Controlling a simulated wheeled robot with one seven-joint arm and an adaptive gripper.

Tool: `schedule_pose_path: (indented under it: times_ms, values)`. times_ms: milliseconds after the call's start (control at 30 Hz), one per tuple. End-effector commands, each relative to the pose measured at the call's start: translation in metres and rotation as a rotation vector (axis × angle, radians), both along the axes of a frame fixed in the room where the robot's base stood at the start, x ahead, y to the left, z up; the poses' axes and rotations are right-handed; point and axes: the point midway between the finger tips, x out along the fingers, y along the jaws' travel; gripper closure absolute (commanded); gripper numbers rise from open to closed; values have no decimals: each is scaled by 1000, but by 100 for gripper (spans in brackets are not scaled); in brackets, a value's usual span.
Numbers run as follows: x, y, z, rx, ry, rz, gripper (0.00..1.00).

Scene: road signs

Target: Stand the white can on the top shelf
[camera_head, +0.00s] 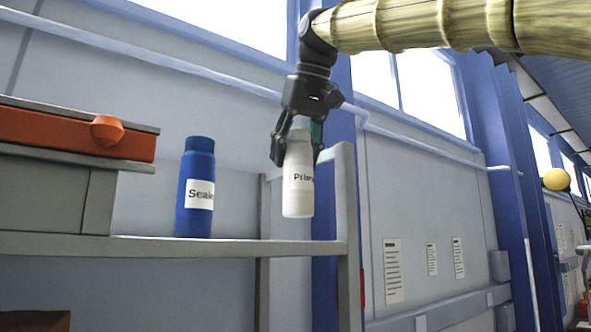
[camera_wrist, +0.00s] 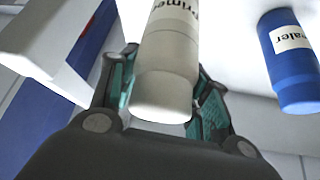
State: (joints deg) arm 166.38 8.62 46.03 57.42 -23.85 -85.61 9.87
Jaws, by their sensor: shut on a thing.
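The white can (camera_head: 298,185), with a label that starts "Prim", hangs upright in my gripper (camera_head: 297,140). The fingers close around its upper part. In the head view its base shows just above the line of the top shelf (camera_head: 150,247), near the shelf's right end; whether it touches the board I cannot tell. In the wrist view the white can (camera_wrist: 167,75) lies between the two teal-padded fingers of my gripper (camera_wrist: 160,90).
A blue can (camera_head: 196,190) labelled "Seale…" stands on the shelf to the left; it also shows in the wrist view (camera_wrist: 290,65). A grey case with an orange front (camera_head: 70,135) sits at far left. A shelf post (camera_head: 347,200) rises just right of the white can.

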Motion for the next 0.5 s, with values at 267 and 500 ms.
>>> schedule_pose_path:
  times_ms: [267,500]
  values:
    - [29,-1,-1,1,-1,1,91]
    - [43,-3,-1,1,1,0,91]
